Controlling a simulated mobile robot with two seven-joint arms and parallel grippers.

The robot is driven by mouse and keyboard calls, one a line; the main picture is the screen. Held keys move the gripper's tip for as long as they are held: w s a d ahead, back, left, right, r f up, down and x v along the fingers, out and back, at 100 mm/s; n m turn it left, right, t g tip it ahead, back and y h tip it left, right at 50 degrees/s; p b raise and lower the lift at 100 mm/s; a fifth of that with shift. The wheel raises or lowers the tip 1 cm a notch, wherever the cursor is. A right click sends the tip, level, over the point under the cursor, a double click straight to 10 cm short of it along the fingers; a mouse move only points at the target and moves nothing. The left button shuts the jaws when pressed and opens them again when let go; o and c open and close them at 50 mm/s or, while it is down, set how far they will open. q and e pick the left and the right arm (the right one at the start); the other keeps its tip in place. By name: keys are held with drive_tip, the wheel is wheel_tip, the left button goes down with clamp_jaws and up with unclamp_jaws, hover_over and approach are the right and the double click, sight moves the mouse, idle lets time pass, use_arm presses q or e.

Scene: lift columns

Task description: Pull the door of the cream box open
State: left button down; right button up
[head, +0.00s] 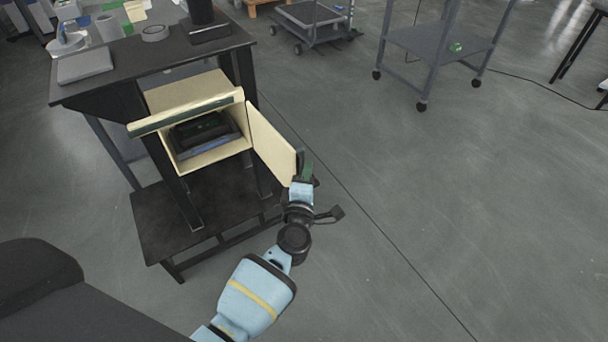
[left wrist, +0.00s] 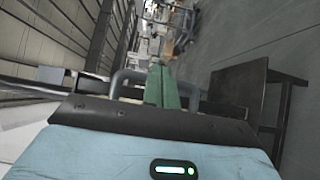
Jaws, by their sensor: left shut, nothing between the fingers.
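The cream box (head: 214,155) is mounted under the top of a black table, its front open. Its cream door (head: 272,147) is swung out to the right, hinged at the right side of the opening. A dark object (head: 200,130) with a bluish lower part sits inside. My left gripper (head: 306,166) is at the door's free edge, its green fingers shut and empty. They also show closed together in the left wrist view (left wrist: 161,86), with a grey bent bar (left wrist: 119,82) beside them. I cannot tell whether they touch the door. My right gripper is not in view.
The black table top (head: 160,58) carries a grey flat item (head: 85,66) and a tape roll (head: 155,33). A low black shelf (head: 160,230) lies below the box. A grey wheeled cart (head: 440,45) stands at the back. The floor to the right is clear.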

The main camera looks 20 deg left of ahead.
use_arm(q)
drive_tip(key=shift+w+d, duration=0.25)
drive_tip(key=shift+w, duration=0.25)
drive_tip(key=shift+w+d, duration=0.2)
drive_tip(key=shift+w, duration=0.25)
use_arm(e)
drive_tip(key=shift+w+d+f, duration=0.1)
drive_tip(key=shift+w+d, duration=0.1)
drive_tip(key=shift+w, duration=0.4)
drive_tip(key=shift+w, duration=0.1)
use_arm(q)
drive_tip(key=shift+s+d, duration=0.1)
